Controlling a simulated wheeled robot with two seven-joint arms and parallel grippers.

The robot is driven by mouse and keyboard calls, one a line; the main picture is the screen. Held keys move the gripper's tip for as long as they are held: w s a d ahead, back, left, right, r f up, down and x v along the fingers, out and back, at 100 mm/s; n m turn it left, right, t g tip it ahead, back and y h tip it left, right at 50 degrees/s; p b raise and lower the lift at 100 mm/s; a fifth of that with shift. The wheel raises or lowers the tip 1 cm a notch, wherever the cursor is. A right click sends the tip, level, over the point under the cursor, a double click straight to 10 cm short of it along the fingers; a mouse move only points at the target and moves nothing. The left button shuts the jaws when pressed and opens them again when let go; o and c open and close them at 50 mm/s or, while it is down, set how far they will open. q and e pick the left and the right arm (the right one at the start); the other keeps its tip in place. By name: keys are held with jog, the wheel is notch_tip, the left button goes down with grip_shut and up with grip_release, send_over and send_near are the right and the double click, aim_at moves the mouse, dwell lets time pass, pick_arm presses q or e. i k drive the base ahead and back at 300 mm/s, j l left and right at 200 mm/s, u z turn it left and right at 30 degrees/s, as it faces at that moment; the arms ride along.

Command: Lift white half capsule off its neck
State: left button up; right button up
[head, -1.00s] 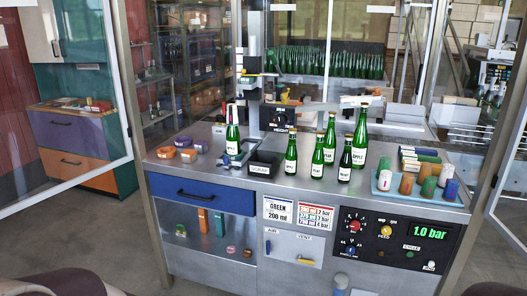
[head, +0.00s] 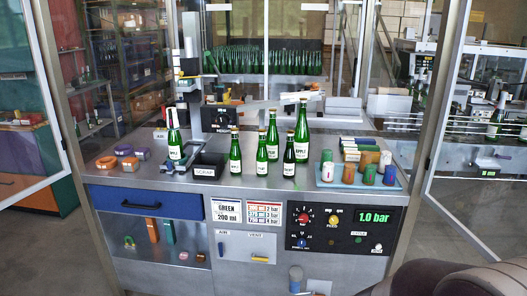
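A white half capsule (head: 173,117) sits on the neck of a green bottle (head: 175,146) at the left of the steel bench. The bottle stands upright at the foot of the capsuling machine's column (head: 190,70). The capsule looks upright and covers the bottle's top. Neither of my grippers is in view. Only a rounded brown-grey part of my own body shows at the bottom right corner, well away from the bottle.
Several green bottles (head: 269,148) stand mid-bench, right of a black scrap bin (head: 209,165). A light-blue tray (head: 345,184) holds coloured capsules at the right. Steel posts and open glass doors flank the bench.

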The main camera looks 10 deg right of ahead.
aim_at(172, 123)
jog(key=i+j+z, duration=0.35)
jog(key=i+j, duration=1.35)
